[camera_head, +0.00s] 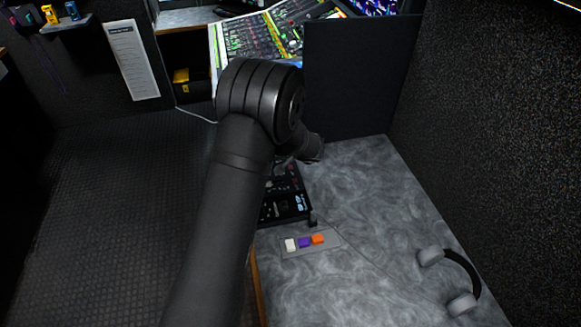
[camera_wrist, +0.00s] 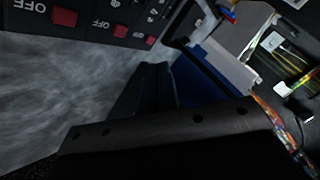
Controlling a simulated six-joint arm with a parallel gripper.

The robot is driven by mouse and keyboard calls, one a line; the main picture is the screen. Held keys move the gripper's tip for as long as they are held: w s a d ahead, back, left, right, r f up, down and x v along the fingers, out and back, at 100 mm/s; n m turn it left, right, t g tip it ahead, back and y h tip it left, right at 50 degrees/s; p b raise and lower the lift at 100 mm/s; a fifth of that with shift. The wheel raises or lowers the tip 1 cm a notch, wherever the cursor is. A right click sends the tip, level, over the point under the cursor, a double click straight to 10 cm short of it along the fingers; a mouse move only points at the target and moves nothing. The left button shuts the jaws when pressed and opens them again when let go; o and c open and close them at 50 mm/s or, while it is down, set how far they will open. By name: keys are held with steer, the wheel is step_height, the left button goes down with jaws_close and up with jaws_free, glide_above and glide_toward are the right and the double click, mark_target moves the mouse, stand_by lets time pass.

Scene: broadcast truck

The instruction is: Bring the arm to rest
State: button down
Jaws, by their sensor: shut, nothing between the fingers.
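My arm reaches up the middle of the head view, bends at a thick black joint and points down toward the right over the worktop (camera_head: 350,190). My gripper is mostly hidden behind my own arm in the head view. In the wrist view my gripper (camera_wrist: 158,84) shows as dark fingers at the lower middle, shut with nothing held. A black control panel (camera_head: 288,200) lies on the worktop, partly covered by my arm. In the wrist view a panel (camera_wrist: 90,18) with red buttons marked OFF fills the upper left.
A grey strip with white, purple and orange blocks (camera_head: 318,239) lies in front of the panel. Grey headphones (camera_head: 462,281) lie at the right. A dark upright partition (camera_head: 357,80) stands behind the worktop, and a lit mixing console (camera_head: 262,38) is beyond. The worktop between strip and headphones is mostly clear.

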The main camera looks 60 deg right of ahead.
steer(key=shift+f, duration=1.1)
step_height(320, 180, up, 6)
steer(key=shift+f, duration=0.1)
